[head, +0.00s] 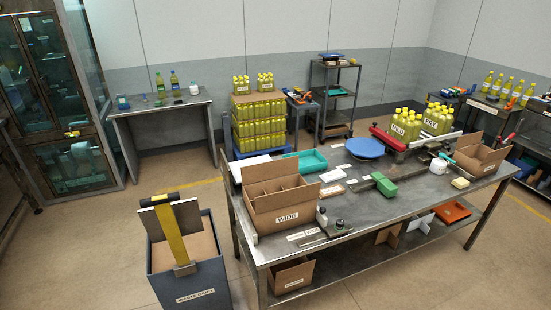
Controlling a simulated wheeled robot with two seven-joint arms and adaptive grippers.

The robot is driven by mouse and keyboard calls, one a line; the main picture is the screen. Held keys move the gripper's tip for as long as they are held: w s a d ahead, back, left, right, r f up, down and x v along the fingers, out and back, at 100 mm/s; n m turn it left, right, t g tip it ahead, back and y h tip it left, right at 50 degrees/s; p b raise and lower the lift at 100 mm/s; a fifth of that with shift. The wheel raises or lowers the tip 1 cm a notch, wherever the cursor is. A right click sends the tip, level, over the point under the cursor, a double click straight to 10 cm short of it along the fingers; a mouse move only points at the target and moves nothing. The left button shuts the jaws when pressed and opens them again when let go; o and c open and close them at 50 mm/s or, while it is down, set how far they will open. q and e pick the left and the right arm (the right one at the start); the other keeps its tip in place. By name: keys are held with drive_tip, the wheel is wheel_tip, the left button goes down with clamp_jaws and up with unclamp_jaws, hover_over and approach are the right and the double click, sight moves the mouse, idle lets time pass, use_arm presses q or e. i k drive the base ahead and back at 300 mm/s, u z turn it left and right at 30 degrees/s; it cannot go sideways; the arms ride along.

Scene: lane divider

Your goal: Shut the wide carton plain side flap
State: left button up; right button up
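The wide carton (262,217) stands near the left end of the steel table, with a WIDE label on its front. Its top is open. Crossed cardboard dividers (272,186) show inside it. A brown panel (268,169) stands up along its far side, and another brown panel (285,197) slants along its near side above the label. I cannot tell which flap is the plain side one. Neither of my grippers is in view.
A teal tray (307,162), a green block (384,184) and a blue round disc (365,147) lie on the steel table (400,200). Another open carton (480,155) stands at its right end. A waste card bin (190,280) stands on the floor at left.

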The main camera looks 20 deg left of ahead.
sight(258, 172)
drive_tip(key=z, duration=0.6)
drive_tip(key=i, duration=2.45)
drive_tip(key=u, duration=3.6)
